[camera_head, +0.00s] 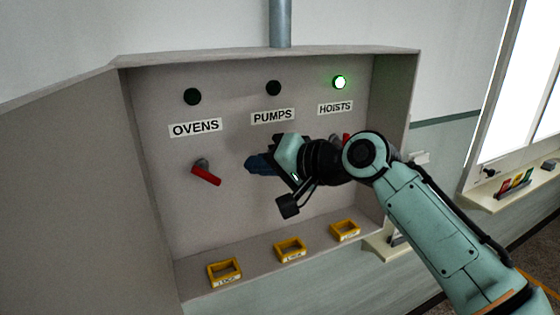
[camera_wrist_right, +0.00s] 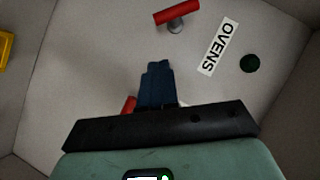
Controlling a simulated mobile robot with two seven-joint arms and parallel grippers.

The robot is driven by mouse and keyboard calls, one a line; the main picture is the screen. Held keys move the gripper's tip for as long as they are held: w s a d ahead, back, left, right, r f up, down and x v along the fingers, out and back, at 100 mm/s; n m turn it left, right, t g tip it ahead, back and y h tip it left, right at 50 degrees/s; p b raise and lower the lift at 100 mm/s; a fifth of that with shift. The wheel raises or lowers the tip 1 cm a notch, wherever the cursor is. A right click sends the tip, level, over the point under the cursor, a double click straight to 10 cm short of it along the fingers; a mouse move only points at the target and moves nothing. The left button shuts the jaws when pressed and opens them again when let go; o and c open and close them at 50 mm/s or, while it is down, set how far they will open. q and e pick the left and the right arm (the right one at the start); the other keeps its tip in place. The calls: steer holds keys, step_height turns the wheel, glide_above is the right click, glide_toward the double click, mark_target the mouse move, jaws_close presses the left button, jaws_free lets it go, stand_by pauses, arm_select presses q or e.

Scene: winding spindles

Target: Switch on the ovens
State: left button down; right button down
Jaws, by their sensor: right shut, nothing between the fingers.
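The OVENS label (camera_head: 195,128) sits under a dark lamp (camera_head: 192,96) on the left of the grey panel. Below it is the red-handled ovens lever (camera_head: 207,175), its handle pointing right and slightly down. In the right wrist view the lever (camera_wrist_right: 177,13) is at the top, beside the OVENS label (camera_wrist_right: 216,47) and the dark lamp (camera_wrist_right: 249,63). My right gripper (camera_head: 252,164) is shut and empty, to the right of the ovens lever and apart from it. Its dark blue fingers (camera_wrist_right: 158,68) point toward the lever in the wrist view. My left gripper is not in view.
The PUMPS lamp (camera_head: 273,88) is dark; the HOISTS lamp (camera_head: 340,82) glows green. My right arm mostly hides the pumps and hoists levers. A red piece (camera_wrist_right: 129,104) shows beside my fingers. Yellow frames (camera_head: 224,272) stand on the lower ledge. Box walls edge the panel.

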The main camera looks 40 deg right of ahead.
mark_target(207, 176)
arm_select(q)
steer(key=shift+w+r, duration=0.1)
arm_select(e)
steer(key=w+a+f, duration=0.3)
steer(key=shift+w+a, duration=0.15)
stand_by(0.4)
